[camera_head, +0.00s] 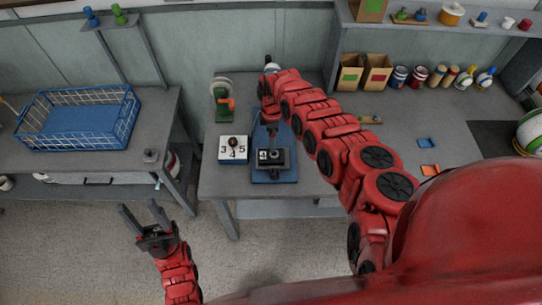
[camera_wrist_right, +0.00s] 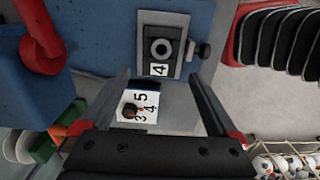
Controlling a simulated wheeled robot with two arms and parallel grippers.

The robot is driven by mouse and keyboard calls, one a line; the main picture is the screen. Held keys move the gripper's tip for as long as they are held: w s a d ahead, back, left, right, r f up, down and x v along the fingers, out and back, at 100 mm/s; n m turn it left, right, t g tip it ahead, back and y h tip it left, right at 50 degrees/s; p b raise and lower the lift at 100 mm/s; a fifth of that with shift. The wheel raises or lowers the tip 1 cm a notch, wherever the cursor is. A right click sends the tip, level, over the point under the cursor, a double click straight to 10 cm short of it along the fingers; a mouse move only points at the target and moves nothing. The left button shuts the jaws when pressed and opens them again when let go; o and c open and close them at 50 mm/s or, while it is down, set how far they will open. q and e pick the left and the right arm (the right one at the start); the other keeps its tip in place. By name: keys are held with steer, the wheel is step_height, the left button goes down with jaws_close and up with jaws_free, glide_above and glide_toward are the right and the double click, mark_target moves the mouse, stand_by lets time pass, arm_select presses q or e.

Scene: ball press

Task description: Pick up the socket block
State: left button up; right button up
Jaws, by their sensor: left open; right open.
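My left gripper (camera_head: 146,217) is open and empty, in front of the table, over the floor.
A blue wire basket (camera_head: 127,120) is on the left table. Boxes (camera_head: 350,78) and cans (camera_head: 399,78) line the back right.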

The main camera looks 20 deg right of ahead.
steer(key=b, duration=0.4)
glide_above(273, 155)
steer(key=f, duration=0.4)
steer(key=shift+a+f, duration=0.1)
steer(key=shift+a, duration=0.1)
steer(key=shift+w+f+b, duration=0.1)
steer(key=shift+f+b, duration=0.3)
steer(key=shift+f, duration=0.25)
step_height(273, 155, down, 4)
steer(key=b, duration=0.4)
steer(key=shift+d+f, duration=0.1)
steer(key=shift+d, duration=0.05)
steer(key=shift+f+b, duration=0.35)
steer(key=shift+f, duration=0.05)
steer(key=shift+r, duration=0.1)
steer(key=c, duration=1.1)
steer(key=shift+r, duration=0.2)
